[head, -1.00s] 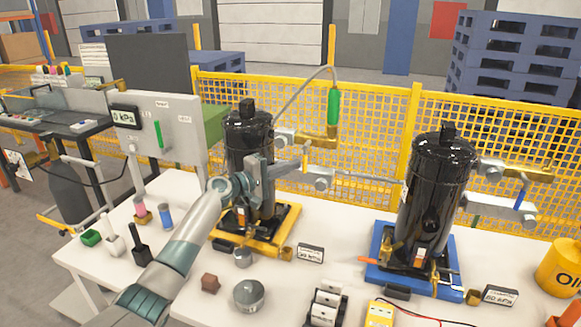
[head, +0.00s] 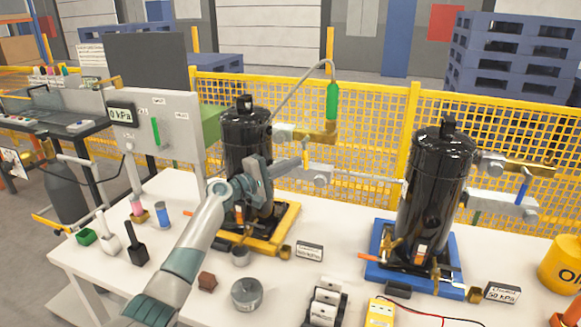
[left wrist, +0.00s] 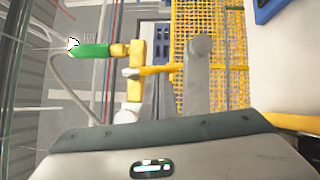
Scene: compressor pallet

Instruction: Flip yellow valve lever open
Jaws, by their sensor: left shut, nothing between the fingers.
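The yellow valve lever (head: 305,157) hangs down from a brass valve (head: 318,137) on the left black compressor (head: 246,140). Its lower end is close to a grey pipe block (head: 319,173). In the left wrist view the lever (left wrist: 160,70) runs sideways from the brass body (left wrist: 137,75) towards the grey block (left wrist: 200,80). My left gripper (head: 290,167) is shut and empty, in front of the compressor and close to the lever. I cannot tell whether it touches the lever. My right gripper is not in view.
A green hose handle (head: 332,101) stands above the brass valve. A gauge panel (head: 175,125) is at the left. The second compressor (head: 435,185) stands on a blue base at the right. Small parts lie on the white table (head: 195,305). A yellow mesh fence (head: 375,125) is behind.

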